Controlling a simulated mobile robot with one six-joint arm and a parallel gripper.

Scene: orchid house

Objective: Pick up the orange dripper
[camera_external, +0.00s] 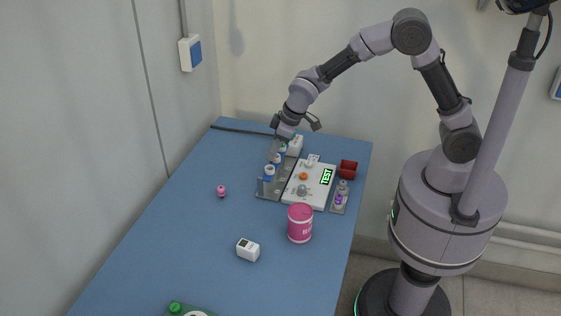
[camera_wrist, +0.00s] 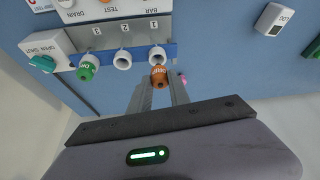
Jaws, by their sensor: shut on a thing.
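The orange dripper (camera_wrist: 159,77) shows in the wrist view between the two fingers of my gripper (camera_wrist: 160,88), just beside the white ring numbered 1 (camera_wrist: 157,53). My gripper is shut on it. Whether the dripper is clear of its ring is hard to tell. A green dripper (camera_wrist: 87,71) sits at the ring numbered 3, and the ring numbered 2 (camera_wrist: 122,60) looks empty. In the external view my gripper (camera_external: 287,128) is at the far end of the blue table, and I cannot make out the orange dripper there.
A white panel (camera_external: 316,192) with a green TEST display lies near the rack. A white box (camera_wrist: 38,45) with a teal knob stands beside the rings. A pink can (camera_external: 300,225), a white device (camera_external: 248,250) and a small pink object (camera_external: 221,191) stand apart. The table's left side is mostly clear.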

